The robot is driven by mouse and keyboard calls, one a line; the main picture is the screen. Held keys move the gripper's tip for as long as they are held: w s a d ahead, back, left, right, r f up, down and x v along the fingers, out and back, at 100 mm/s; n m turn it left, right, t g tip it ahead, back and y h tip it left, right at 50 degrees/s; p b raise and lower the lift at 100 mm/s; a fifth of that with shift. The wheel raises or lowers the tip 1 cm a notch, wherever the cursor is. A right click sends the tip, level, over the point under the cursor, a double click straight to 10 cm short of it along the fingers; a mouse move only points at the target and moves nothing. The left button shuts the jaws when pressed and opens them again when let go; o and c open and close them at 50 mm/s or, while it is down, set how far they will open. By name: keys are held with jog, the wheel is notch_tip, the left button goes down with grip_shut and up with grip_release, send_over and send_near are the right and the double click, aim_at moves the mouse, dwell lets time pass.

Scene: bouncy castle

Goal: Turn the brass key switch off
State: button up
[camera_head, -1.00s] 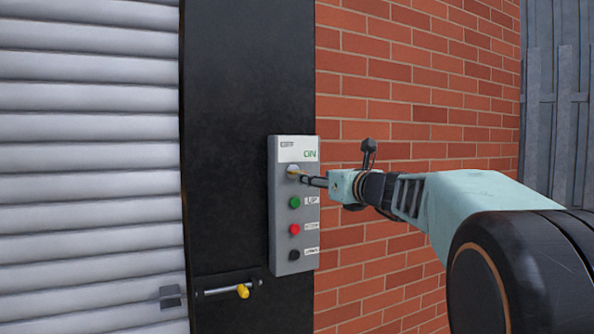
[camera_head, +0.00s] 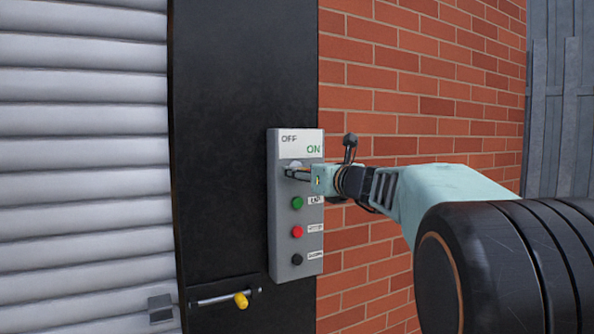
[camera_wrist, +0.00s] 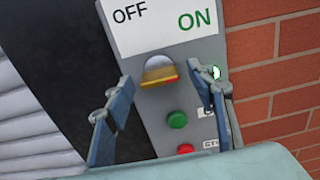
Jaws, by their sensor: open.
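The brass key switch (camera_wrist: 160,72) sits on a grey control box (camera_head: 283,240), below a white label reading OFF on the left and ON on the right. In the wrist view the key's brass edge lies nearly level, tilted slightly. My gripper (camera_wrist: 163,100) is open, with one finger to the left of the key and one to the right, both apart from it. In the head view my gripper (camera_head: 298,174) is at the box front and partly hides the key.
Below the key are a green button (camera_head: 297,203), a red button (camera_head: 297,231) and a black button (camera_head: 297,260). A bolt with a yellow knob (camera_head: 241,300) is lower left. A roller shutter (camera_head: 80,170) and brick wall (camera_head: 400,90) flank the black post.

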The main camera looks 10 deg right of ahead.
jog(key=shift+w+a, duration=0.1)
jog(key=shift+w, duration=0.2)
jog(key=shift+s, duration=0.1)
jog(key=c, duration=1.2)
jog(key=shift+o, duration=0.2)
